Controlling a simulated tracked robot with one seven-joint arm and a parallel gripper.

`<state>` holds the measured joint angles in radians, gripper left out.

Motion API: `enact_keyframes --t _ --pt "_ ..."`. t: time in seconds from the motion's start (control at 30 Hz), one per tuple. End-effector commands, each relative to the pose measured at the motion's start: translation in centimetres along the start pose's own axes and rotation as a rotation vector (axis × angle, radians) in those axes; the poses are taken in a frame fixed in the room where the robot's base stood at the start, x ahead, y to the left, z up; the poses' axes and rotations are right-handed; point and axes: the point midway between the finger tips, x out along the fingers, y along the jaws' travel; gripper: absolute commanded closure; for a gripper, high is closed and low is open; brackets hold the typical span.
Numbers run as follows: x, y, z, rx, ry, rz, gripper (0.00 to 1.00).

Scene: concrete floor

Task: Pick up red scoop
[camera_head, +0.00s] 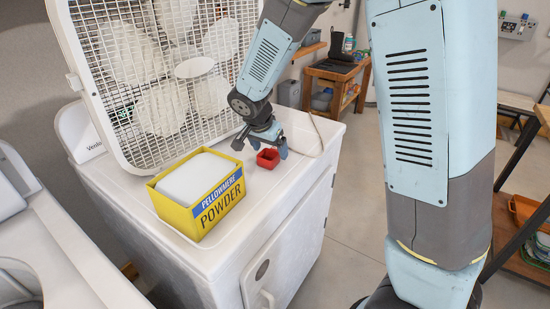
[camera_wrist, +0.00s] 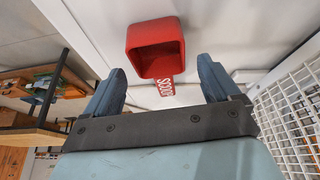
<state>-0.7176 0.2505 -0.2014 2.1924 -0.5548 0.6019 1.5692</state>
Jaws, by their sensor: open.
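The red scoop (camera_head: 268,158) lies on top of the white washer-like appliance (camera_head: 240,215), just right of a yellow box of powder (camera_head: 212,203). In the wrist view the scoop (camera_wrist: 156,47) is a square red cup, with a short handle marked "SCOOP" pointing down between my fingers. My gripper (camera_head: 262,143) is over the scoop in the head view. In the wrist view my gripper (camera_wrist: 162,85) is open, with one blue-grey finger on each side of the handle. I see gaps between the fingers and the handle, and nothing is held.
A white box fan (camera_head: 165,60) stands upright on the appliance behind the powder box. Another white machine (camera_head: 60,260) is at the lower left. A wooden cart (camera_head: 338,80) stands at the back, and a shelf (camera_head: 525,225) is at the right. The appliance top right of the scoop is clear.

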Motion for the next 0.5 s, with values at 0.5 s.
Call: enact_keyframes --t 0.5 --pt "2.7 -0.1 -0.2 0.000 0.001 -0.001 0.11"
